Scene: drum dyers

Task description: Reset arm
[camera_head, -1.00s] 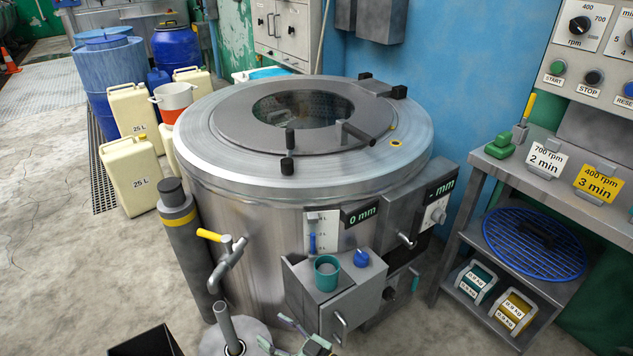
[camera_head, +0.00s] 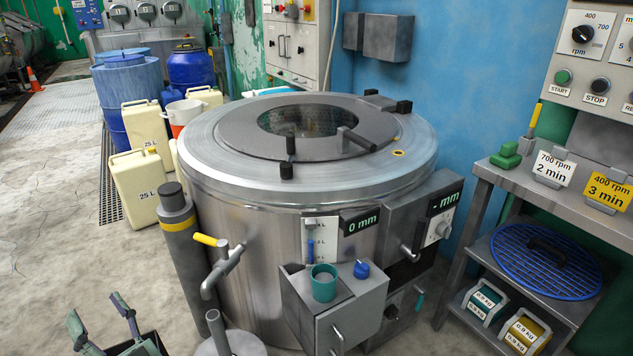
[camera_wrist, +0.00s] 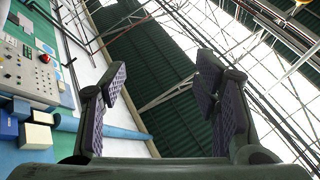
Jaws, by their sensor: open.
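My gripper (camera_head: 97,318) shows at the bottom left of the head view, its two fingers pointing up and spread apart. It stands in front of and to the left of the steel drum machine (camera_head: 270,265), over open floor. In the wrist view my gripper (camera_wrist: 162,78) is open, with nothing between its textured pads. The wrist camera looks up at the roof.
A grey bollard with a yellow band (camera_head: 178,235) and a yellow-handled tap (camera_head: 215,242) stand at the drum's left. Cream canisters (camera_head: 135,188) and blue barrels (camera_head: 190,70) stand behind. A shelf bench (camera_head: 497,185) is at right. The left floor is clear.

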